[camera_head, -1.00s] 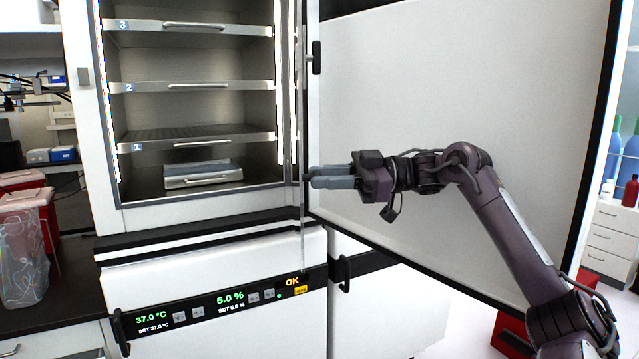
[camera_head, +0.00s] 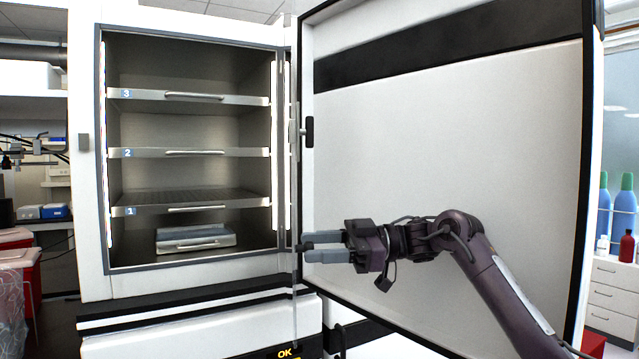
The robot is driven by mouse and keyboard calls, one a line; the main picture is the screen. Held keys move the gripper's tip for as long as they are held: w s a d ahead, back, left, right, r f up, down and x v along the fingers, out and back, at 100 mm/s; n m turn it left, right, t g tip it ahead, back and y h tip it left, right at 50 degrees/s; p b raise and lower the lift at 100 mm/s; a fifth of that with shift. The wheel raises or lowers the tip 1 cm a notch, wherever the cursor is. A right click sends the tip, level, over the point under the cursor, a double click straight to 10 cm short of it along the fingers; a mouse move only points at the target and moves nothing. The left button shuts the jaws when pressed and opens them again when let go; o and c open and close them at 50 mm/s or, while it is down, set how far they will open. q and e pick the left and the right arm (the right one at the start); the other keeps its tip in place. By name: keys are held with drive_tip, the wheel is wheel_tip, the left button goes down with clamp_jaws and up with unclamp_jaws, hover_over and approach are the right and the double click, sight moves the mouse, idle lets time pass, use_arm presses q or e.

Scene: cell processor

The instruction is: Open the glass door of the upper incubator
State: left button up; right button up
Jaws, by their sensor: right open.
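The upper incubator (camera_head: 92,200) shows its chamber uncovered. Its glass door (camera_head: 295,318) appears as a thin, clear, nearly edge-on strip at the chamber's right side, reaching below the chamber floor in the picture, so it stands swung out. My right gripper (camera_head: 322,247) is open, its grey fingers pointing left with the tips at this strip. A small dark piece shows at the tips. I cannot tell whether they touch the glass. My left gripper is not in view.
The white outer door (camera_head: 450,130) stands wide open at right, behind my right arm. Numbered shelves (camera_head: 190,153) and a metal tray (camera_head: 195,240) are inside the chamber. A lower unit's display (camera_head: 285,353) is at the bottom edge. Blue bottles (camera_head: 624,215) stand far right.

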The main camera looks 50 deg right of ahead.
sight(293, 150)
wheel_tip(293, 150, up, 20)
drive_tip(key=p, duration=1)
drive_tip(key=shift+f, duration=0.15)
